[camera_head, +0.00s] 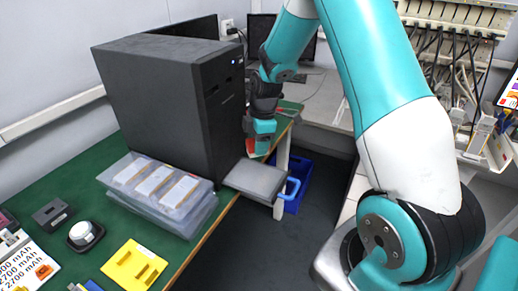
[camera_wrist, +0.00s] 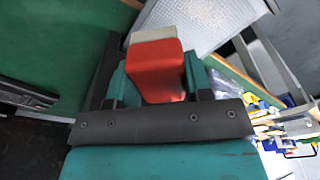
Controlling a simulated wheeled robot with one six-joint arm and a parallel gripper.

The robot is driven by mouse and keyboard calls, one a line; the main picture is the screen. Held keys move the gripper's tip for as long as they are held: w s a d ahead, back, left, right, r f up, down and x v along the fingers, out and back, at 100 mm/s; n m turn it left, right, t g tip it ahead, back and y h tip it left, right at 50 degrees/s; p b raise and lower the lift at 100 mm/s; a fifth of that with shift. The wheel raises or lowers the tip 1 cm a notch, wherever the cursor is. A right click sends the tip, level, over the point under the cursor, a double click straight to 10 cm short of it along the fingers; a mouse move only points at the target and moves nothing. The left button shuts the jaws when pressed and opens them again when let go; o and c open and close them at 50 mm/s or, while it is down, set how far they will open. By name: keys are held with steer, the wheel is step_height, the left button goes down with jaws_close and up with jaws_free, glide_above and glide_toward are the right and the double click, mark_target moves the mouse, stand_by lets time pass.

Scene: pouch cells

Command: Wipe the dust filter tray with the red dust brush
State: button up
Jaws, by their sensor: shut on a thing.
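My gripper (camera_head: 263,130) is shut on the red dust brush (camera_wrist: 156,72). In the wrist view the brush's red body sits between the fingers, with a pale bristle strip at its far end. In the head view only a little red of the brush (camera_head: 259,148) shows beside the gripper. The dust filter tray (camera_head: 256,179) is a grey, flat tray that sticks out from the low front of the black cabinet, past the table edge. In the wrist view the tray (camera_wrist: 205,22) shows its meshed surface just beyond the brush. I cannot tell whether the bristles touch it.
The black cabinet (camera_head: 160,100) stands left of my gripper on the green table (camera_head: 85,170). A clear case of cells (camera_head: 155,195) lies in front of it. A blue bin (camera_head: 295,182) is on the floor below. Floor to the right of the table edge is open.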

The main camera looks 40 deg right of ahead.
steer(key=shift+r+p, duration=0.75)
steer(key=shift+r, duration=0.55)
